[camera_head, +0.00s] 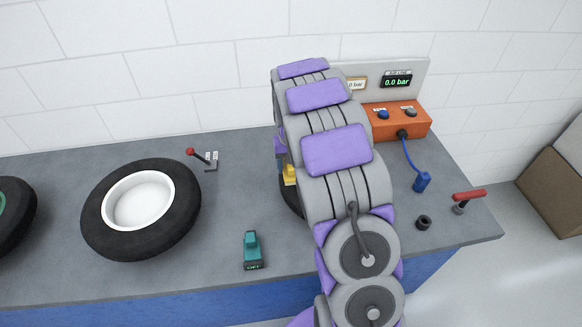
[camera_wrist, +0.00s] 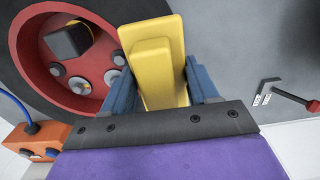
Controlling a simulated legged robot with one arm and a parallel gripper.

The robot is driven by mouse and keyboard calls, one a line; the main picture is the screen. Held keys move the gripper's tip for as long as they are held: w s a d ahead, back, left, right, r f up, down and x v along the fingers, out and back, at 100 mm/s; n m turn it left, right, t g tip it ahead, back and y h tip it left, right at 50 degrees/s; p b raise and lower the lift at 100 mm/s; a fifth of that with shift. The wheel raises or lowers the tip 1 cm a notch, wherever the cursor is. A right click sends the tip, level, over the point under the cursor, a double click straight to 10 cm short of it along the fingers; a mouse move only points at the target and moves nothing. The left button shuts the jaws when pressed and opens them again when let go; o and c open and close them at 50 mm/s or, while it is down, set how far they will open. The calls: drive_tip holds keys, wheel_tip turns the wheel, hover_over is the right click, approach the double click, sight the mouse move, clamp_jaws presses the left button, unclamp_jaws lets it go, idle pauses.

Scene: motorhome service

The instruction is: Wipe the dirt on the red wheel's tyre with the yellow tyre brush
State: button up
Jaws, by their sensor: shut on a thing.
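The yellow tyre brush (camera_wrist: 156,62) is between the blue fingers of my gripper (camera_wrist: 158,66), which is shut on it. In the wrist view the red wheel (camera_wrist: 44,72) lies at the upper left, with its dark tyre (camera_wrist: 100,12) around the rim. The brush overlaps the tyre's edge in this view; I cannot tell whether it touches. No dirt can be made out on the visible tyre. In the head view my arm covers most of this wheel; a bit of the yellow brush (camera_head: 289,174) and a dark tyre edge (camera_head: 289,198) show beside it.
A white-rimmed wheel (camera_head: 98,228) lies left on the grey bench (camera_head: 225,205), with a green-rimmed one (camera_head: 10,232) beyond. A red-knobbed lever (camera_head: 203,157), teal tool (camera_head: 252,251), orange box (camera_head: 405,121), blue plug (camera_head: 422,182) and red-handled valve (camera_head: 467,199) also stand there.

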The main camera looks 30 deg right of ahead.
drive_tip(key=r, duration=0.1)
drive_tip(key=r+p, duration=0.1)
drive_tip(key=r, duration=0.1)
drive_tip(key=shift+d+r, duration=0.1)
drive_tip(key=shift+d, duration=0.2)
drive_tip(key=shift+a+r+p, duration=0.2)
drive_tip(key=shift+r+p, duration=0.1)
drive_tip(key=shift+r, duration=0.4)
